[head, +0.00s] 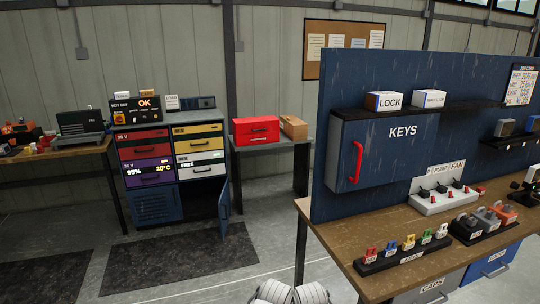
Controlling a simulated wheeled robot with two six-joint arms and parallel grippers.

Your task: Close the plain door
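A blue cabinet (144,206) with several coloured drawers stands against the back wall. At its lower right, a plain dark-blue door (224,208) stands open, swung out toward me and seen nearly edge-on. The compartment (199,197) behind it is dark, and I cannot make out its contents. The lower-left door of the cabinet has louvres and looks shut. Neither of my grippers shows clearly in the head view. Two white rounded parts at the bottom edge seem to be mine.
A workbench (345,238) with a blue back panel fills the right side, carrying a key rack (405,250) and switches. A dark mat (180,258) lies before the cabinet. A side table with a red toolbox (256,130) stands right of it. Floor between is clear.

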